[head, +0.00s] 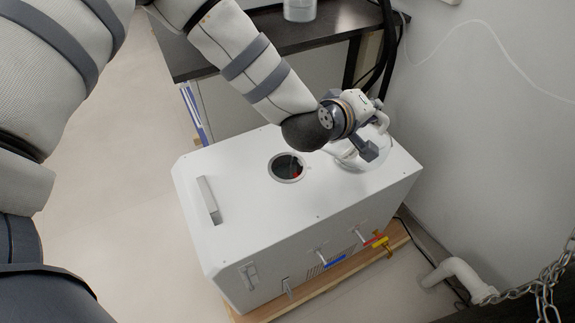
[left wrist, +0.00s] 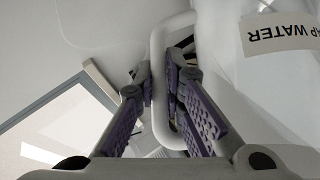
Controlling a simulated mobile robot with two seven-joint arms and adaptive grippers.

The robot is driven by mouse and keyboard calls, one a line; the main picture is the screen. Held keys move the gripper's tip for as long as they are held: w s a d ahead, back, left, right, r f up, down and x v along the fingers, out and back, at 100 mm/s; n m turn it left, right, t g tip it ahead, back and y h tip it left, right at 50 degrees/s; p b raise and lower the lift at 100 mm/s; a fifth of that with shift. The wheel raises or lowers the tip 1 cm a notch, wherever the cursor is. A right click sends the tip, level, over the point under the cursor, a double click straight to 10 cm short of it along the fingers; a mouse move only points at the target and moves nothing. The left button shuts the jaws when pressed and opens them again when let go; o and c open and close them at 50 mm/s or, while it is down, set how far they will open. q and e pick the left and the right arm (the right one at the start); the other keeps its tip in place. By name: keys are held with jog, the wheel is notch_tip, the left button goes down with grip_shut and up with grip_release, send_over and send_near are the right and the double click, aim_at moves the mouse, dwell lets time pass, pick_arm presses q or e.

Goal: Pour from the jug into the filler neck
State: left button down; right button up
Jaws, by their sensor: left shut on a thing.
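The jug (head: 345,154) is white and partly hidden behind my left gripper (head: 371,135) in the head view, over the right end of the white machine's top. In the left wrist view my left gripper (left wrist: 158,85) is shut on the jug's looped white handle (left wrist: 158,118), with a purple-padded finger on each side. The jug's body (left wrist: 235,85) carries a label reading "TAP WATER", seen upside down. The filler neck (head: 286,167) is a round, metal-rimmed opening in the machine's top, dark with some red inside. The jug is to the right of it. My right gripper is out of view.
A dark table (head: 325,25) is behind. A wall is at right, with a white pipe (head: 455,272) and chain (head: 535,285) nearby.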

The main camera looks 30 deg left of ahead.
pick_arm(q)
jog(key=shift+s+a+f+b, duration=0.15)
jog(key=shift+a+b, duration=0.15)
jog(key=shift+b, duration=0.25)
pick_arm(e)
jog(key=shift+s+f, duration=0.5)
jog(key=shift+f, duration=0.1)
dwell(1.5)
